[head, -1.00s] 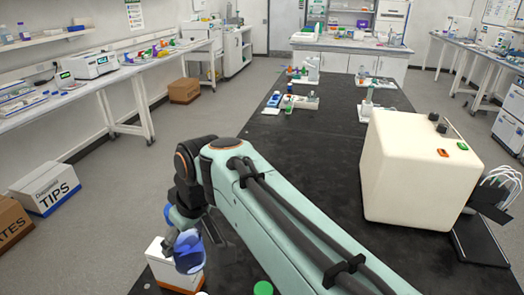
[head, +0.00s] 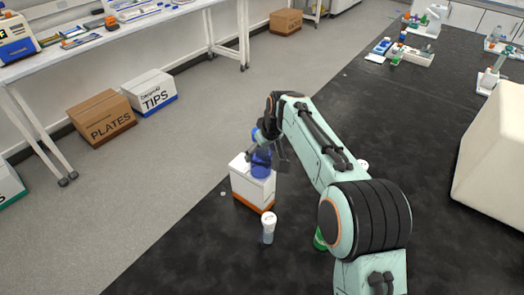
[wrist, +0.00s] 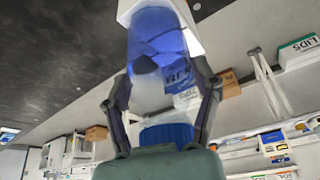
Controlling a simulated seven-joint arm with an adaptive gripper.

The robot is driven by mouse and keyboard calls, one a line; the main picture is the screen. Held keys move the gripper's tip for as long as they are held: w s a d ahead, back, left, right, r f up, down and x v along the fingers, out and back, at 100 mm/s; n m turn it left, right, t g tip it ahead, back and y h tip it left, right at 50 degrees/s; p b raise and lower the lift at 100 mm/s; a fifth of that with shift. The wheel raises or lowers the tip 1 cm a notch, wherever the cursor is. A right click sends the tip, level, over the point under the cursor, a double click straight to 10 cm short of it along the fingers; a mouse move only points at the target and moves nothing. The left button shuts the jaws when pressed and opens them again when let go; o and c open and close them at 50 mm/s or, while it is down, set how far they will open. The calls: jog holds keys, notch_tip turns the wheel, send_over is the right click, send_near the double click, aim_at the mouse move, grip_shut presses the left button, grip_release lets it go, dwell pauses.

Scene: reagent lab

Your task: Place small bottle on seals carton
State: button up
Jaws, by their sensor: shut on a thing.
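My gripper (wrist: 163,90) is shut on a small clear bottle with blue contents and a blue cap (wrist: 165,132). In the head view the bottle (head: 261,164) is at the top of the white carton with an orange lower edge (head: 250,188), which I take as the seals carton. In the wrist view part of the white carton (wrist: 192,42) shows behind the bottle's base end. I cannot tell whether the base touches the carton top. The carton's lettering is not readable.
A white-capped clear bottle (head: 268,228) stands just in front of the carton. A green item (head: 320,239) is partly hidden by my arm. The dark bench's left edge is close to the carton.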

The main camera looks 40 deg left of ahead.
jog(key=shift+f, duration=0.25)
jog(key=o, duration=1.2)
jog(key=shift+f, duration=0.1)
jog(key=shift+o, duration=0.2)
jog(key=v, duration=1.2)
jog(key=shift+r, duration=0.2)
jog(key=shift+d, duration=0.1)
